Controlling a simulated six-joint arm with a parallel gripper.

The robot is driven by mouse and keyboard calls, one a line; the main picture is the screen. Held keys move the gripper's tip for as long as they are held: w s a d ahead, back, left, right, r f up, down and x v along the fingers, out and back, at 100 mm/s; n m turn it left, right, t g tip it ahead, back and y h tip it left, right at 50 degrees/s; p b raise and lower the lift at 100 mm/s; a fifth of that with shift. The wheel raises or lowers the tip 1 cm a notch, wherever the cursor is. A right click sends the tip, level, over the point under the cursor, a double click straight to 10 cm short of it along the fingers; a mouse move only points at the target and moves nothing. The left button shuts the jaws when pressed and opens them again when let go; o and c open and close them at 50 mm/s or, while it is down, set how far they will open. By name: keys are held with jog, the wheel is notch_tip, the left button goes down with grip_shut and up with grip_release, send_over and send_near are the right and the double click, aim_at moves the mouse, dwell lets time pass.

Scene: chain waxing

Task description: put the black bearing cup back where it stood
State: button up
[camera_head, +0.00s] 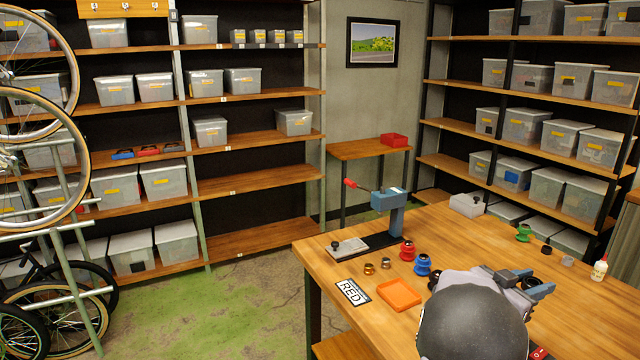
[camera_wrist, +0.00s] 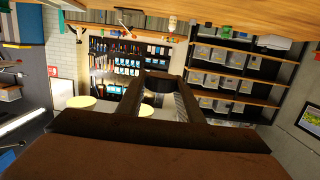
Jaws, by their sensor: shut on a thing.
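My gripper (camera_head: 530,284) is over the right part of the wooden workbench, seen past my dark rounded arm link in the head view. In the wrist view my gripper (camera_wrist: 158,85) is shut on the black bearing cup (camera_wrist: 158,80), a small dark shape between the fingertips. In the head view the cup is mostly hidden by the fingers, and I cannot tell its height above the bench. A small black piece (camera_head: 546,249) and a grey piece (camera_head: 567,261) stand on the bench just beyond the gripper.
The bench's middle is clear.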

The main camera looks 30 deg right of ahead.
aim_at(528, 283)
jog(key=shift+n+t, duration=0.4)
jog(key=shift+t, duration=0.1)
jog(key=r, duration=0.1)
jog(key=a+r, duration=0.1)
jog(key=r, duration=0.2)
jog(key=shift+w+a+r, duration=0.15)
jog(key=shift+a+r, duration=0.1)
jog(key=shift+r, duration=0.1)
jog(key=w+a+f+n+t+y, duration=0.3)
jog(key=w+a+f+n+t, duration=0.25)
jog(key=w+a, duration=0.35)
jog(key=w+a+f+n+t+y, duration=0.35)
jog(key=w+a+f+t, duration=0.3)
jog(key=a, duration=0.55)
jog(key=w+a+f+n+t+y, duration=0.1)
jog(key=a+f, duration=0.4)
jog(key=a, duration=0.5)
jog(key=w+a+f+n+t+y, duration=0.1)
jog(key=a+f+n+y, duration=0.4)
jog(key=a, duration=0.5)
jog(key=w+a+f+n+t+y, duration=0.2)
jog(key=a+f, duration=0.3)
jog(key=a, duration=0.6)
jog(key=shift+w+n+y+p, duration=0.4)
jog(key=shift+w+y+p, duration=0.05)
jog(key=shift+w+y, duration=0.4)
